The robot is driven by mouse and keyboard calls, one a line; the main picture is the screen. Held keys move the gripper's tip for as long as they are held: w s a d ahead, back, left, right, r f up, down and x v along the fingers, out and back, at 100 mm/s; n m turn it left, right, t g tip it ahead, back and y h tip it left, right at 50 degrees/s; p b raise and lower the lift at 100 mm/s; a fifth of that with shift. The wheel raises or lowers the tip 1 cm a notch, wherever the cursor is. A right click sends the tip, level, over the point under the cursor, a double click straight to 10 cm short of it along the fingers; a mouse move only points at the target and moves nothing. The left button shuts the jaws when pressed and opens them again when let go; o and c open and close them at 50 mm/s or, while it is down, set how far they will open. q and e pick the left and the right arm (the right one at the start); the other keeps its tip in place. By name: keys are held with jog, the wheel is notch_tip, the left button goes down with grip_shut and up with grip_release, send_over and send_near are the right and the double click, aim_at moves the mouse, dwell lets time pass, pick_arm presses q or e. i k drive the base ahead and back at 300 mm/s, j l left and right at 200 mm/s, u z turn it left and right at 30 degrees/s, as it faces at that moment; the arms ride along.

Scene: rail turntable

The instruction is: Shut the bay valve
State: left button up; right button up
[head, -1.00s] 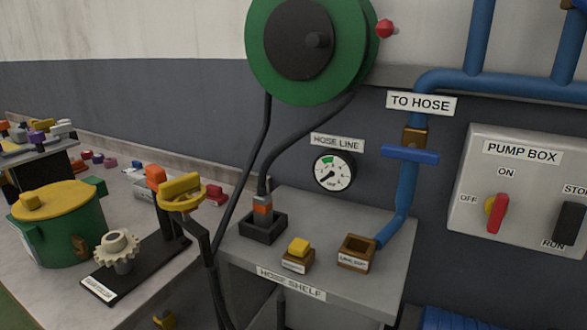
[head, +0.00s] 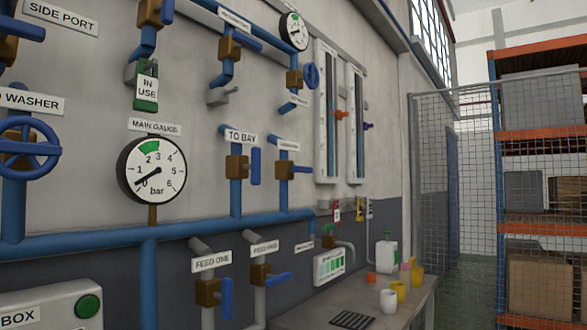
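The valve under the "TO BAY" label (head: 241,137) is on the wall near the middle of the head view. It has a brown body (head: 236,169) on a vertical blue pipe. Its blue lever handle (head: 255,167) stands vertical, in line with the pipe. The pipe runs down into a thick horizontal blue pipe (head: 200,224). Neither of my grippers is in view.
A similar valve (head: 284,170) just right has its handle horizontal. The main gauge (head: 152,170) to the left points near 0. Two feed valves (head: 208,292) (head: 260,275) sit below. A bench (head: 330,300) with cups and bottles stands lower right; a mesh fence (head: 455,180) is beyond.

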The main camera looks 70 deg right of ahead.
aim_at(255, 166)
jog(key=z, duration=2.15)
jog(key=i+l, duration=0.15)
jog(key=l, duration=0.25)
jog(key=i+l+u, duration=0.1)
jog(key=l, duration=0.3)
jog(key=i+l+u, duration=0.1)
jog(key=l, duration=0.3)
jog(key=i+l, duration=0.15)
jog(key=l, duration=0.25)
jog(key=i+l+u, duration=0.1)
jog(key=l, duration=0.3)
jog(key=i+l, duration=0.1)
jog(key=l, duration=0.3)
jog(key=u, duration=0.05)
